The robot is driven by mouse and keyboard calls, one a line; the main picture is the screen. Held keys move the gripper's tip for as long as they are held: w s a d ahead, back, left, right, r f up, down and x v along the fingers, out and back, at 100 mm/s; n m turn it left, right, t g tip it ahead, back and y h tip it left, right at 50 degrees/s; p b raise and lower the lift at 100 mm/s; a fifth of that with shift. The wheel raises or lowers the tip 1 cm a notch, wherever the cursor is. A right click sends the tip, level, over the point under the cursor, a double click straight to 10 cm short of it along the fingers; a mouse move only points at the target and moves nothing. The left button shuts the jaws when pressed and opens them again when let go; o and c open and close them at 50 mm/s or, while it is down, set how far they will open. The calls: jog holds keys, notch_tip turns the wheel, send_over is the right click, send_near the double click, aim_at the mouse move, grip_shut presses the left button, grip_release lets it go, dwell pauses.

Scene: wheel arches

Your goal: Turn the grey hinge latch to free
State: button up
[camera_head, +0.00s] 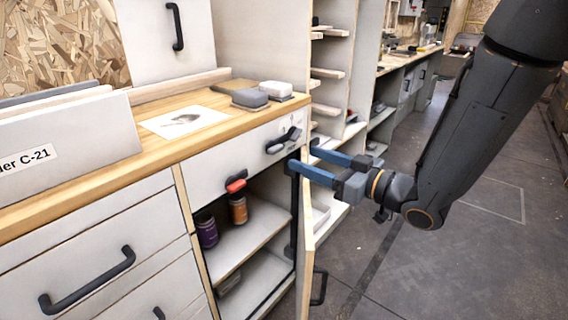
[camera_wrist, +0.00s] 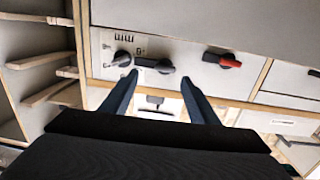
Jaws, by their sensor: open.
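The grey hinge latch (camera_head: 284,140) sits on the white front panel below the wooden worktop, near the panel's right end. It has a dark lever with a rounded end, and its lever lies slanted. In the wrist view the latch (camera_wrist: 154,66) shows between and just beyond my fingertips. My gripper (camera_head: 303,155) has two blue fingers, spread apart and empty, close in front of the latch. It also shows in the wrist view (camera_wrist: 159,78), its fingers pointing at the panel. I cannot tell whether a fingertip touches the latch.
A red-tipped latch (camera_head: 236,182) is on the same panel to the left. Below, an open cabinet holds an orange can (camera_head: 238,210) and a purple can (camera_head: 207,231). The opened door (camera_head: 306,235) stands below my gripper. Free floor lies to the right.

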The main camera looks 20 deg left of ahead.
aim_at(279, 149)
jog(key=shift+s+a+y, duration=0.2)
jog(key=shift+a+y, duration=0.1)
jog(key=shift+a, duration=0.05)
jog(key=shift+a+g, duration=0.3)
jog(key=shift+b+x, duration=0.35)
jog(key=shift+x, duration=3.2)
jog(key=shift+d+r, duration=0.1)
grip_shut()
